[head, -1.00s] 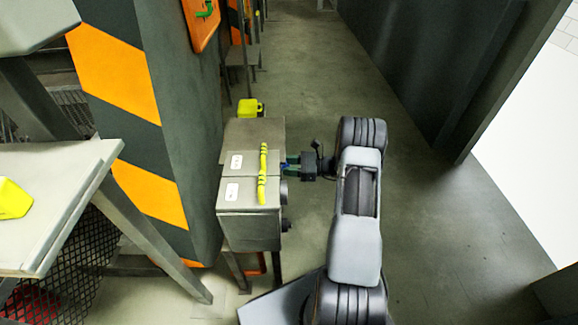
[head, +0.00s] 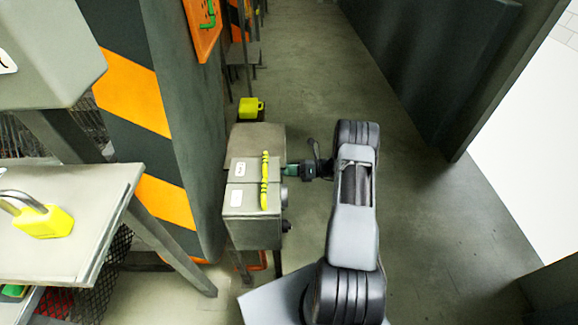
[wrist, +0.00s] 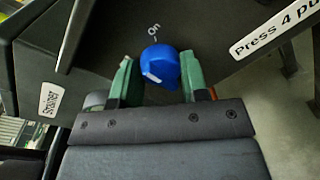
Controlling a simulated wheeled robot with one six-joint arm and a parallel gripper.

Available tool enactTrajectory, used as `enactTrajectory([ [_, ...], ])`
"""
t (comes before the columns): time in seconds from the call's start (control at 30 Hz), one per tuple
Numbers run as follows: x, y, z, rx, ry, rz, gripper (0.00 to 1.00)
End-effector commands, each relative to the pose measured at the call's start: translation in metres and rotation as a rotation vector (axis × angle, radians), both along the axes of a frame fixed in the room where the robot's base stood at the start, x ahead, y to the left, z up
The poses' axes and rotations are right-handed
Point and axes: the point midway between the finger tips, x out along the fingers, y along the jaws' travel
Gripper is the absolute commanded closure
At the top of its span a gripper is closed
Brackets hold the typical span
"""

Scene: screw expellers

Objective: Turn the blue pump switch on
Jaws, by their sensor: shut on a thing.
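The blue pump switch (wrist: 161,66) is a round knob on the dark face of a grey box, seen in the wrist view. The knob's white mark faces lower left, and an "On" label (wrist: 153,30) is printed on the panel above the knob. My gripper (wrist: 158,76) has its green fingers on either side of the knob and is shut on it. In the head view my gripper (head: 292,169) meets the right side of the grey control box (head: 249,230). The knob is hidden in that view.
A "Stainer" label (wrist: 51,99) and a "Press 4" label (wrist: 272,33) flank the panel. Floor to the right is clear.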

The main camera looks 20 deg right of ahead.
Motion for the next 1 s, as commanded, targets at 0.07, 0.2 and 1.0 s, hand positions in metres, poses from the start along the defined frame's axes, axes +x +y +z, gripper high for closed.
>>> enactTrajectory([
  [0.07, 0.0015, -0.0012, 0.0034, 0.025, 0.063, -0.003, 0.83],
  [0.2, 0.0017, -0.0012, 0.0027, 0.076, 0.182, -0.004, 0.83],
  [1.0, 0.0031, -0.0018, 0.0016, 0.236, 0.565, -0.005, 0.83],
])
